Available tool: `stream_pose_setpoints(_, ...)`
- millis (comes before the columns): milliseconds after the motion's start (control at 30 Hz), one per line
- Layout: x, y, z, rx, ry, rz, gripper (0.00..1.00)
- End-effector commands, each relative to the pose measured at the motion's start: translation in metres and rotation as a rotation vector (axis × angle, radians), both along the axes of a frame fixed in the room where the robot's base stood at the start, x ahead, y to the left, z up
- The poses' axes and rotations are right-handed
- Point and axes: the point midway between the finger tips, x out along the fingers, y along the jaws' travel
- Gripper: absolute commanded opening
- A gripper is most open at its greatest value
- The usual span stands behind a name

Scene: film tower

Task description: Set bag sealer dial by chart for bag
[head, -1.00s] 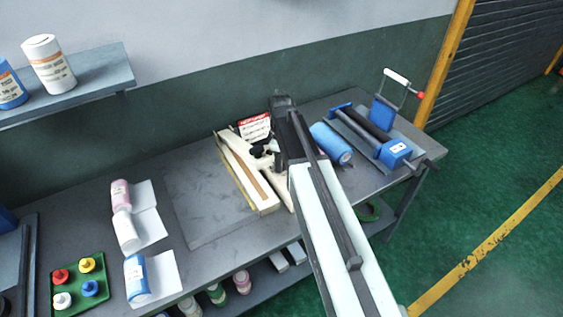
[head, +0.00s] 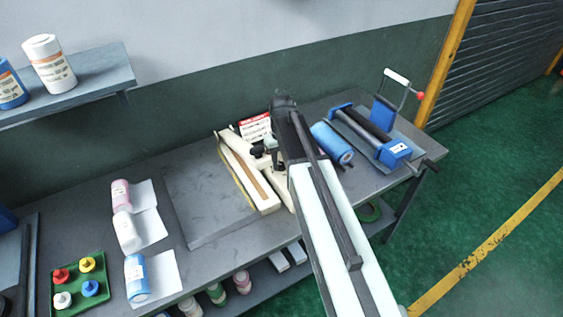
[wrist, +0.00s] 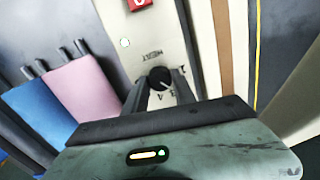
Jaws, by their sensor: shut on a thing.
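The bag sealer is a long cream body (head: 240,165) with a brown strip, standing on the bench left of my arm. In the wrist view its cream panel (wrist: 150,35) carries a round black dial (wrist: 160,77) with dark letters around it; they are upside down and only partly legible. My gripper (wrist: 161,84) is shut on the dial, one finger on each side. A card with a red header (head: 255,128), possibly the chart, stands behind the sealer; its text is too small to read. I cannot tell which bag is meant.
A blue roll (head: 333,143) lies right of my arm, beside a blue roller device (head: 393,152). Bottles lie on white sheets (head: 153,228) at left, near a green tray (head: 78,290) of coloured knobs. A bare grey mat (head: 207,195) lies left of the sealer.

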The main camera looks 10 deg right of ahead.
Motion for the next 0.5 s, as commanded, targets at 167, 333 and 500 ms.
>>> stream_pose_setpoints(167, -0.0005, -0.0001, -0.0002, 0.001, 0.001, -0.139, 0.00)
stream_pose_setpoints(333, -0.0006, -0.0017, -0.0002, 0.000, 0.001, -0.246, 0.00)
stream_pose_setpoints(500, -0.0006, -0.0019, -0.0002, -0.001, 0.002, -0.318, 0.00)
